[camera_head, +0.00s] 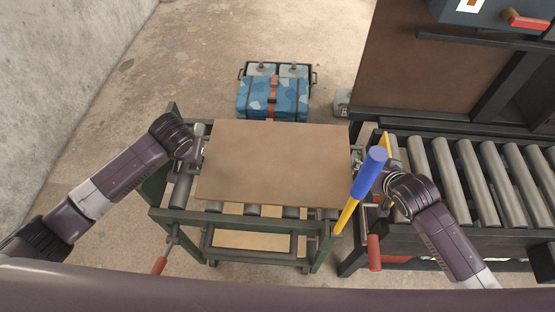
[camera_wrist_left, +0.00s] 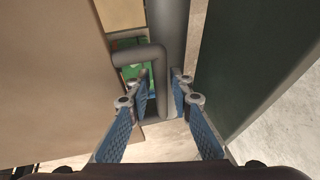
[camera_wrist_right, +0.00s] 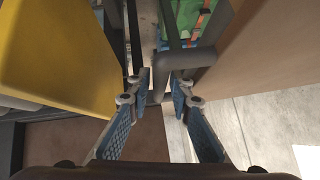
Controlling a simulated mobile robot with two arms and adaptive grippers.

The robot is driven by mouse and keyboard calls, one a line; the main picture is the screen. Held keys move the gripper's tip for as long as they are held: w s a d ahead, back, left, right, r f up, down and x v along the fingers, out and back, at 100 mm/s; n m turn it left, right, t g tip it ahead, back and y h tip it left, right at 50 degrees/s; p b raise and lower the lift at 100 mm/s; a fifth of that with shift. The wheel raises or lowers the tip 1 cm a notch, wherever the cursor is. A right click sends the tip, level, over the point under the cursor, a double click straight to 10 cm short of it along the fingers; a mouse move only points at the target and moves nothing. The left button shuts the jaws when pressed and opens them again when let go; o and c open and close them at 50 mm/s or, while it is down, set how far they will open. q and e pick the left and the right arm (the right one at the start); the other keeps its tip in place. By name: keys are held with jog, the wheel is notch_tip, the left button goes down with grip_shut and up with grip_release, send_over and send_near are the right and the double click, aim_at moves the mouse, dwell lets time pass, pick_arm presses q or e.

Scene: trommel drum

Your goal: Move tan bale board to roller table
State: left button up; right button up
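The tan bale board (camera_head: 275,160) lies flat across a green-framed roller stand (camera_head: 185,217) in the head view. My left gripper (camera_head: 201,150) is at the board's left edge. In the left wrist view its fingers (camera_wrist_left: 160,88) are spread on either side of a grey bent handle (camera_wrist_left: 158,75) beside the board. My right gripper (camera_head: 358,160) is at the board's right edge. In the right wrist view its fingers (camera_wrist_right: 160,85) are spread around a similar grey handle (camera_wrist_right: 195,60). The dark-framed roller table (camera_head: 468,172) stands at the right.
A blue patterned case (camera_head: 272,97) is on the floor behind the stand. A concrete wall (camera_head: 60,75) is at the left. The roller table's visible rollers are bare.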

pick_arm(q)
jog(key=shift+c, duration=0.5)
pick_arm(e)
jog(key=shift+c, duration=0.6)
pick_arm(q)
grip_shut()
pick_arm(e)
grip_shut()
pick_arm(q)
jog(key=shift+w+r, duration=0.1)
jog(key=shift+r, duration=0.05)
pick_arm(e)
jog(key=shift+w+r, duration=0.1)
jog(key=shift+r, duration=0.1)
